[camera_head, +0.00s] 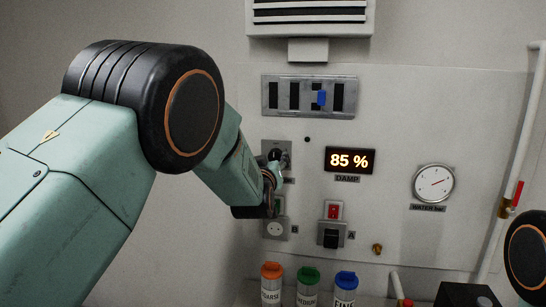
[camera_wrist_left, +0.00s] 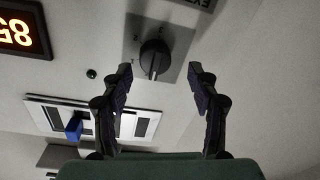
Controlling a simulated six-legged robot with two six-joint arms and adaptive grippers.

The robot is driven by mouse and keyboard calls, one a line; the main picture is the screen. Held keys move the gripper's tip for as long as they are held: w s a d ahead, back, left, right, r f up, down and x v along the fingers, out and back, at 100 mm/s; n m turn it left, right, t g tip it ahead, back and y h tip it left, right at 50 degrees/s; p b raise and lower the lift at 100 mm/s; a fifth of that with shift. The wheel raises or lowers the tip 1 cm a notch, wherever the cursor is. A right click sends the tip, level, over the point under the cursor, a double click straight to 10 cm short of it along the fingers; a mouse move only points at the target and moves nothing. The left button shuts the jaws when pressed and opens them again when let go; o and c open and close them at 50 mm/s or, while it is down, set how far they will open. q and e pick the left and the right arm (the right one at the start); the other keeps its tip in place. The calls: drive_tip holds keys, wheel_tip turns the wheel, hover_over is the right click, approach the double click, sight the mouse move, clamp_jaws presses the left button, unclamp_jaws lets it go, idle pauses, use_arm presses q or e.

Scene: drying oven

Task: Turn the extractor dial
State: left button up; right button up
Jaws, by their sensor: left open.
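The extractor dial (camera_wrist_left: 154,59) is a round black knob on a grey square plate with small marks around it, on the wall panel. In the left wrist view, which is turned over, its grip bar runs nearly straight up and down in the picture. In the head view its plate (camera_head: 267,146) is partly hidden by my left gripper (camera_head: 279,160). My left gripper also shows in the left wrist view (camera_wrist_left: 160,72), open, with its fingertips to either side of the knob's lower end in the picture. I see no clear contact. My right gripper is out of view.
A water gauge (camera_head: 434,184) and pipe (camera_head: 518,150) are right. Capped bottles (camera_head: 308,287) stand below.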

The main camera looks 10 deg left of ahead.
sight(275, 157)
use_arm(q)
drive_tip(key=shift+w+d+r, duration=0.15)
drive_tip(key=shift+w+d, duration=0.3)
drive_tip(key=shift+w, duration=0.6)
drive_tip(key=shift+w+a, duration=0.25)
drive_tip(key=shift+a, duration=0.25)
drive_tip(key=shift+s+d, duration=0.1)
drive_tip(key=shift+d, duration=0.35)
drive_tip(key=c, duration=0.3)
drive_tip(key=shift+c, duration=0.9)
drive_tip(key=shift+a, duration=0.35)
drive_tip(key=c, duration=0.4)
drive_tip(key=shift+d, duration=0.25)
drive_tip(key=c, duration=0.3)
